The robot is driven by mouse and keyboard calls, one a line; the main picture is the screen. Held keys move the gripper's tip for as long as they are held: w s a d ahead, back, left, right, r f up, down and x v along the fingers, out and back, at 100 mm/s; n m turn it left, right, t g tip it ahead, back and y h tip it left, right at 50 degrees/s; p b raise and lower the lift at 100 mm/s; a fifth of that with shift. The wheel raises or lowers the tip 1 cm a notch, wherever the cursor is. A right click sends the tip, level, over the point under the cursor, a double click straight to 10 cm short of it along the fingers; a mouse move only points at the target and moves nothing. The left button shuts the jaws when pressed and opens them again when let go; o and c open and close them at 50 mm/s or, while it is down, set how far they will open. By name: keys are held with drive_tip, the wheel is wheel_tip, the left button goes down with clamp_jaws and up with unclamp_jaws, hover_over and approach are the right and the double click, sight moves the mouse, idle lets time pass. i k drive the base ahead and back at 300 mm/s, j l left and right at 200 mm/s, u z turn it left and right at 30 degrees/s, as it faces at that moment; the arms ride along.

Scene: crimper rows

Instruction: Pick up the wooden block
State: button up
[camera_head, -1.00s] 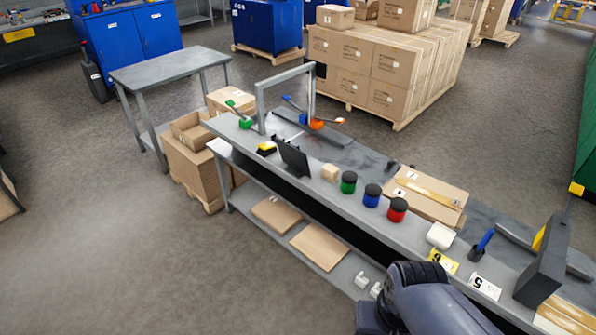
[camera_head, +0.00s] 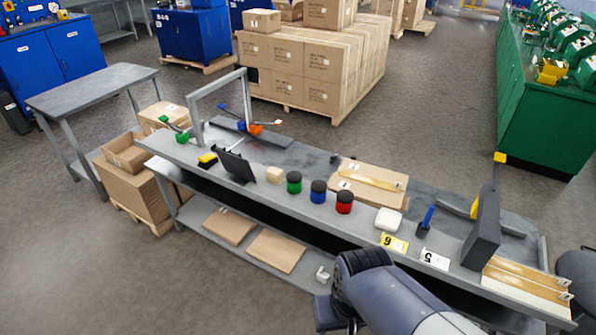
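The wooden block (camera_head: 275,175) is a small pale cube. It sits on the grey workbench (camera_head: 220,185), between a black tablet-like panel (camera_head: 236,166) on its left and a green jar with a black lid (camera_head: 294,182) on its right. My arm shows at the bottom of the view, in front of the bench and to the right of the block. My gripper cannot be made out, so its fingers and anything in them are hidden.
A blue jar (camera_head: 318,192) and a red jar (camera_head: 344,202) stand right of the green one. A grey metal frame (camera_head: 194,105) rises behind the panel. Flat cardboard (camera_head: 366,184) lies further right. Open floor (camera_head: 60,280) is at the front left.

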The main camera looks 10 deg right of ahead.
sight(274, 175)
drive_tip(key=i+j+z, duration=0.25)
drive_tip(key=i, duration=0.3)
drive_tip(key=i+j+z, duration=0.2)
drive_tip(key=i, duration=0.35)
drive_tip(key=i+j+z, duration=0.25)
drive_tip(key=i+j, duration=0.25)
